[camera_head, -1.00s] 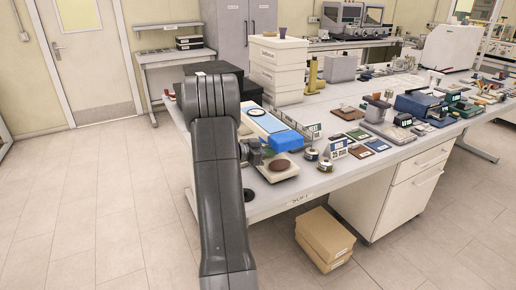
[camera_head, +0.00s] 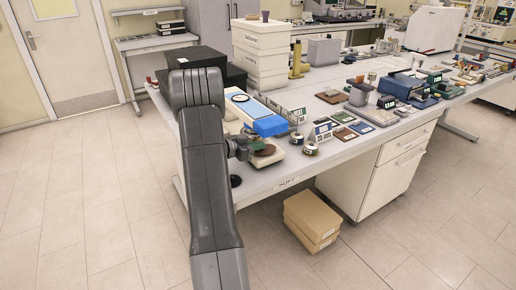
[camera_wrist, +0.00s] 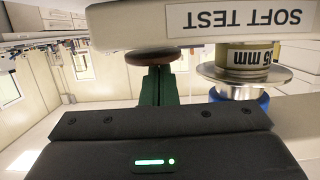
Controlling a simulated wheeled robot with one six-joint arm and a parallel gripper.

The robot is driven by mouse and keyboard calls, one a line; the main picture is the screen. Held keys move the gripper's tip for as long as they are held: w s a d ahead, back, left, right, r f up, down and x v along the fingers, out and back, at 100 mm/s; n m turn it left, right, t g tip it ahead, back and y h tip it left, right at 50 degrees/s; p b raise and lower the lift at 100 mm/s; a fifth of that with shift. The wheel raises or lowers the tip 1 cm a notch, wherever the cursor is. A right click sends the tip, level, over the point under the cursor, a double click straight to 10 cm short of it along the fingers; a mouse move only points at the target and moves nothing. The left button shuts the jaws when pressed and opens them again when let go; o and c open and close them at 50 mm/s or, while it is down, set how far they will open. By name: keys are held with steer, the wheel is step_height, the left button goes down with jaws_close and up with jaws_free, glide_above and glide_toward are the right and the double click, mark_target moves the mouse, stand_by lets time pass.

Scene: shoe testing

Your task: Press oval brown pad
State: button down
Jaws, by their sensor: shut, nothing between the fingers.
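The brown pad (camera_head: 266,151) is a flat, rounded disc on a pale base (camera_head: 265,161) near the table's front left corner. In the wrist view, which is upside down, the pad (camera_wrist: 153,58) sits on the white base labelled SOFT TEST (camera_wrist: 245,18). My gripper (camera_head: 257,145) has dark green fingers held together with nothing between them. In the wrist view the fingertips (camera_wrist: 155,70) overlap the pad's upper face. I cannot tell whether they touch it. In the head view they partly hide the pad.
A blue block (camera_head: 270,126) stands just behind the pad. Cardboard boxes (camera_head: 312,220) lie on the floor below.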

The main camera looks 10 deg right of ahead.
steer(key=f+b, duration=0.1)
steer(key=b, duration=0.2)
steer(key=shift+w, duration=0.15)
steer(key=b, duration=0.5)
steer(key=shift+f+b, duration=0.3)
steer(key=shift+f, duration=0.05)
steer(key=f+b, duration=0.1)
steer(key=b, duration=0.5)
steer(key=shift+s, duration=0.3)
step_height(320, 180, up, 5)
steer(key=shift+w+r+b, duration=0.1)
steer(key=shift+b, duration=0.8)
steer(key=v, duration=1)
steer(key=shift+b, duration=0.3)
steer(key=shift+r, duration=0.1)
